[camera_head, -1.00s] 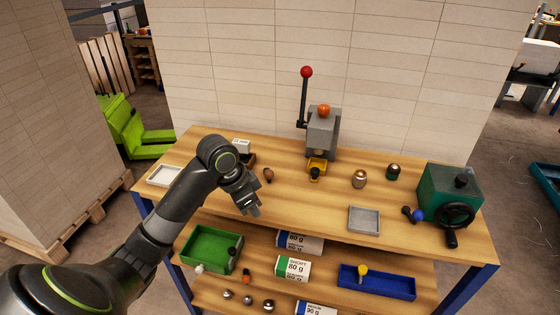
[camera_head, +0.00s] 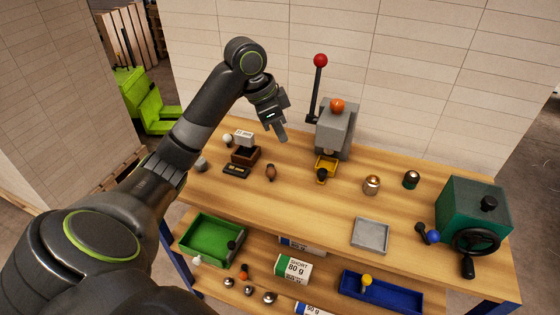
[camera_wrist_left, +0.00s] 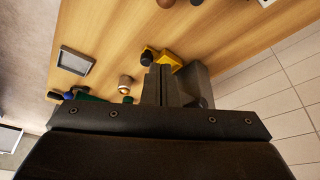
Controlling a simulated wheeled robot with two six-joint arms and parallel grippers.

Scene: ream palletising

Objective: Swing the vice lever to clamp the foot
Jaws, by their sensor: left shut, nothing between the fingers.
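A grey upright machine (camera_head: 336,128) stands at the back of the bench, with an orange knob on top. Its black lever (camera_head: 315,92) stands nearly upright on its left side and ends in a red ball (camera_head: 320,60). A yellow part with a black knob (camera_head: 325,167) sits at its base; I cannot tell which piece is the foot. My left gripper (camera_head: 281,134) is shut and empty, raised over the bench left of the lever and apart from it. In the left wrist view the fingers (camera_wrist_left: 161,85) partly cover the grey machine (camera_wrist_left: 196,82); the lever is not seen there.
On the bench (camera_head: 300,205) a green box with a black handwheel (camera_head: 472,210) stands at right, near a grey tray (camera_head: 370,235) and two small round pieces. A brown stand (camera_head: 245,156) lies below my arm. The lower shelf holds green and blue trays. A tiled wall closes the back.

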